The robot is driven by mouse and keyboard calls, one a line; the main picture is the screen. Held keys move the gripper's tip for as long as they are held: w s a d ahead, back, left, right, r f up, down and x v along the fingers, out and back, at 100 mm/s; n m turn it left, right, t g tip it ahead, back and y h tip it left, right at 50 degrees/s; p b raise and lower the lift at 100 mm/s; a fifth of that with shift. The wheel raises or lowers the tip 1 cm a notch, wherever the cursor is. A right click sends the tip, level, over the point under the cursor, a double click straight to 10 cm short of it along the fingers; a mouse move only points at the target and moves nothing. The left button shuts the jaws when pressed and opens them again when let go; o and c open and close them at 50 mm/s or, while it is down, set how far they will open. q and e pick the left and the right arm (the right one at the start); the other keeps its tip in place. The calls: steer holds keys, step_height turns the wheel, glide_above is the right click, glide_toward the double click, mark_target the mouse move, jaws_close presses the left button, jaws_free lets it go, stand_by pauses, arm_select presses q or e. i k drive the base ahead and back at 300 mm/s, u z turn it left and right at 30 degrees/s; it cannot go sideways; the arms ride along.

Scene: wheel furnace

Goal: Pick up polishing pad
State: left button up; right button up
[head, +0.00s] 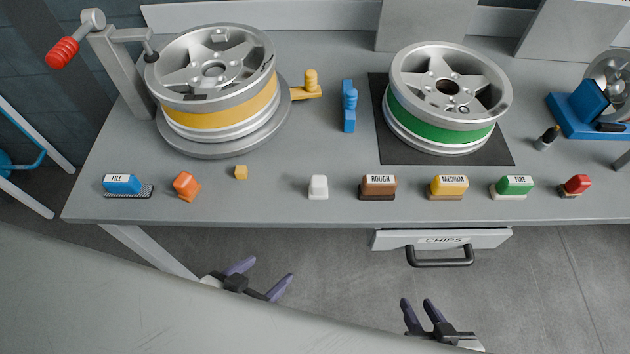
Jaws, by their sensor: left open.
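No block is labelled as a polishing pad, so I cannot tell for sure which it is. Unlabelled pieces along the table's front include a white block (318,187), a red-topped block (575,186) and an orange piece (186,186). Labelled blocks are brown ROUGH (378,187), yellow MEDIUM (447,187) and green FINE (513,187). My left gripper (263,272) is open and empty, in front of the table edge at lower left. My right gripper (417,303) is open and empty, in front of the table below the drawer.
A yellow-banded wheel (220,118) sits on a round stand; a green-banded wheel (440,128) lies on a dark mat (400,155). The CHIPS drawer (480,239) juts out at the front.

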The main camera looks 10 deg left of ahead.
mark_target(318, 188)
steer(key=u, duration=1.6)
steer(key=k, duration=0.95)
steer(key=z, duration=1.65)
steer(key=i, duration=0.5)
steer(key=u, duration=0.05)
